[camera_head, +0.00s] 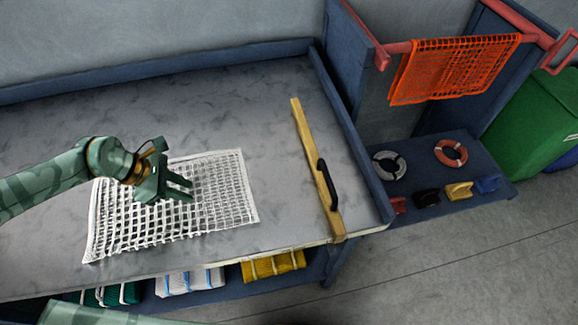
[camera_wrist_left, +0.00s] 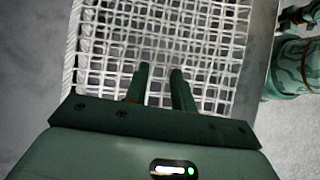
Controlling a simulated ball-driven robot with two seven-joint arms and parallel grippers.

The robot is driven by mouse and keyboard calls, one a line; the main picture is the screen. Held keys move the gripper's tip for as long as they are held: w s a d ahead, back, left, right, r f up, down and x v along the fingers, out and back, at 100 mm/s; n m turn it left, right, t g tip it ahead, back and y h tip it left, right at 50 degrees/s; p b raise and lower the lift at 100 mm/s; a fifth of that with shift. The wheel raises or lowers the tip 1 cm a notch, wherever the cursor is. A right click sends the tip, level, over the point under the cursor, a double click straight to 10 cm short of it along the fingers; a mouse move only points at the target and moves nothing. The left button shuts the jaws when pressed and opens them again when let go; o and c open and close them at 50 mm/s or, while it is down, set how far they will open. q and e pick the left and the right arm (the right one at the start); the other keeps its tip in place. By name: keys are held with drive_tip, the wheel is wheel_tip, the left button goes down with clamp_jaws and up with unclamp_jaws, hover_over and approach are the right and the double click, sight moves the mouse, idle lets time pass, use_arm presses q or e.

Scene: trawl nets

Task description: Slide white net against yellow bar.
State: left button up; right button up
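The white net (camera_head: 215,208) lies flat on the grey table, left of the yellow bar, with bare tabletop between them. The yellow bar (camera_head: 308,140) lies front to back near the table's right end and has a black handle. My left gripper (camera_head: 190,190) is over the net's middle, its two fingers apart with nothing between them but a view of netting. In the left wrist view, the fingers (camera_wrist_left: 160,70) point along the white net (camera_wrist_left: 205,40). I cannot tell whether the fingertips touch it.
The table (camera_head: 270,110) has a raised blue rim at the back and right. Folded nets, including a yellow one (camera_head: 272,265), sit on a shelf below. An orange net (camera_head: 455,68) hangs on a red rail at right, above a blue shelf with rings (camera_head: 450,153) and small blocks.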

use_arm(q)
drive_tip(key=shift+w+d+p, duration=0.2)
drive_tip(key=shift+w+d, duration=0.2)
drive_tip(key=shift+d, duration=0.95)
drive_tip(key=shift+w+d+p, duration=0.25)
drive_tip(key=shift+w+d, duration=0.1)
drive_tip(key=shift+d, duration=0.95)
drive_tip(key=shift+w+d+p, duration=0.2)
drive_tip(key=shift+w+d, duration=0.2)
drive_tip(key=shift+d, duration=0.95)
drive_tip(key=shift+w+d, duration=0.4)
drive_tip(key=shift+d, duration=0.8)
drive_tip(key=shift+w+d, duration=0.35)
drive_tip(key=shift+d, duration=0.9)
drive_tip(key=shift+w+d, duration=0.4)
drive_tip(key=shift+d, duration=0.8)
wheel_tip(320, 180, up, 7)
drive_tip(key=p, duration=0.5)
drive_tip(key=shift+p, duration=0.4)
